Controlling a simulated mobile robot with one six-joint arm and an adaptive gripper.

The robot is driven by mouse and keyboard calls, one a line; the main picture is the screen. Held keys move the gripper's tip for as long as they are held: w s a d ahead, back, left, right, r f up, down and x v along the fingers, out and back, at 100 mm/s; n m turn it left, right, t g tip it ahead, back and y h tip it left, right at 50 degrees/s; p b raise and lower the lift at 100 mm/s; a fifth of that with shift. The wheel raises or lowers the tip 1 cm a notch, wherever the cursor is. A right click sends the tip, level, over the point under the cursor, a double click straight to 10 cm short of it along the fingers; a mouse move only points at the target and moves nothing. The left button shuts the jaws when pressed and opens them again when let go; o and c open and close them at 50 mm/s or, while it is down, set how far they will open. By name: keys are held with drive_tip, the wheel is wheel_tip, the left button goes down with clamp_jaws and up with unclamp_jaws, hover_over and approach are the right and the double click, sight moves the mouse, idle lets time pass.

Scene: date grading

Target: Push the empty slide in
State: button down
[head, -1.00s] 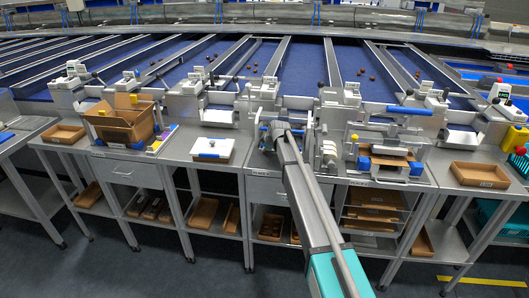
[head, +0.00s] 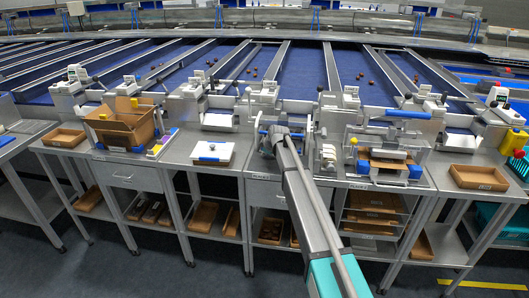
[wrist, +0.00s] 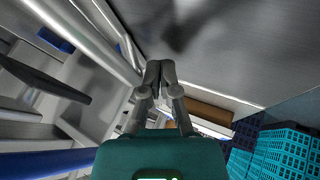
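My gripper (head: 272,134) is at the work table, by the lane-end fittings in the middle of the head view. In the wrist view its two dark fingertips (wrist: 158,76) are together with no clear gap, and nothing shows between them. My arm hides part of the table there.
A clear-sided station with a blue handle (head: 408,114) stands right of my arm. A shallow brown tray (head: 478,177) lies at the right. Teal crates (wrist: 275,150) show in the wrist view.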

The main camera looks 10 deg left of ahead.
drive_tip(key=s+r+p, duration=0.1)
drive_tip(key=s+r, duration=0.1)
drive_tip(key=shift+s+d+p, duration=0.35)
drive_tip(key=shift+p, duration=0.05)
drive_tip(key=p+v, duration=0.6)
drive_tip(key=v, duration=0.1)
drive_tip(key=shift+s+d+r, duration=0.2)
drive_tip(key=shift+s+r, duration=0.05)
drive_tip(key=s+d+f+m+g+h, duration=0.1)
drive_tip(key=s+d+m+g, duration=0.1)
drive_tip(key=s+d+m, duration=0.3)
drive_tip(key=s+d+f+m+g+h, duration=0.1)
drive_tip(key=s+d+m, duration=0.5)
drive_tip(key=s+d, duration=0.7)
drive_tip(key=s+d+f+m+g+h, duration=0.1)
drive_tip(key=s+d+m, duration=0.4)
drive_tip(key=s, duration=1.6)
drive_tip(key=d+g+h, duration=0.1)
drive_tip(key=d+g, duration=0.1)
drive_tip(key=d, duration=0.2)
drive_tip(key=shift+s+d+f, duration=0.25)
drive_tip(key=shift+s+f, duration=0.05)
drive_tip(key=shift+f, duration=0.1)
